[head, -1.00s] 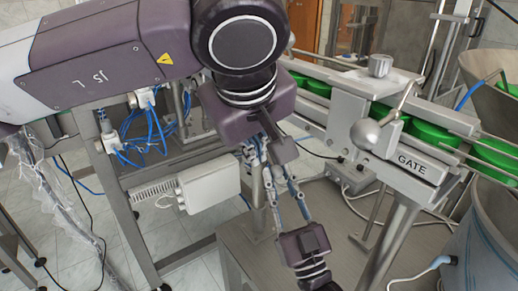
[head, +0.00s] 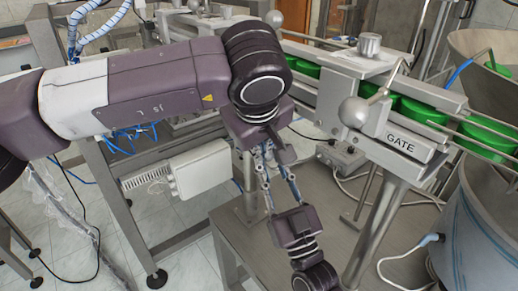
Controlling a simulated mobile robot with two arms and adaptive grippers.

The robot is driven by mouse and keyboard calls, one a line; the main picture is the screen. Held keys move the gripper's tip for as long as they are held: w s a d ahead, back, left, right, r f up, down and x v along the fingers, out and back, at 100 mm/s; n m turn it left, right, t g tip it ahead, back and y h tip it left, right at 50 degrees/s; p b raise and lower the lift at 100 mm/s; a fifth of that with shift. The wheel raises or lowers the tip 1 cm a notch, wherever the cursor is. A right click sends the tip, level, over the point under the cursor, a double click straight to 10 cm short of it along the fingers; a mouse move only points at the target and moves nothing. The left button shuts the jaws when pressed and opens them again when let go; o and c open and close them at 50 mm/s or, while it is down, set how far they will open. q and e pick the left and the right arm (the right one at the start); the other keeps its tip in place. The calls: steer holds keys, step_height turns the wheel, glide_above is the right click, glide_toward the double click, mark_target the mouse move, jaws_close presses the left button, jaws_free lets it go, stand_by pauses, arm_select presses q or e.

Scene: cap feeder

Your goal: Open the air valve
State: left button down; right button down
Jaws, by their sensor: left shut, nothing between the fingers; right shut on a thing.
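I cannot make out the air valve; it may be hidden behind my grippers and their fingers. My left gripper (head: 265,178) comes from the upper left and points down, its thin fingers shut and empty. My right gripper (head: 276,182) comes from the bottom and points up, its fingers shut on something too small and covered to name. The two sets of fingers overlap in the picture, beside the table's back left corner; I cannot tell whether they touch.
A grey metal table (head: 335,225) lies under the grippers. The conveyor marked GATE (head: 397,143) carries green caps (head: 423,110) on the right. A white box (head: 200,168) hangs on the left frame. A large drum (head: 480,235) stands at the right. Cables lie on the table.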

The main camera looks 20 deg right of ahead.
steer(key=shift+r, duration=0.1)
arm_select(q)
steer(key=shift+w+d+f, duration=0.1)
steer(key=shift+d+f, duration=0.05)
steer(key=shift+f, duration=0.3)
arm_select(e)
steer(key=shift+s+a+r, duration=0.1)
steer(key=shift+s+a, duration=0.1)
steer(key=shift+a, duration=0.05)
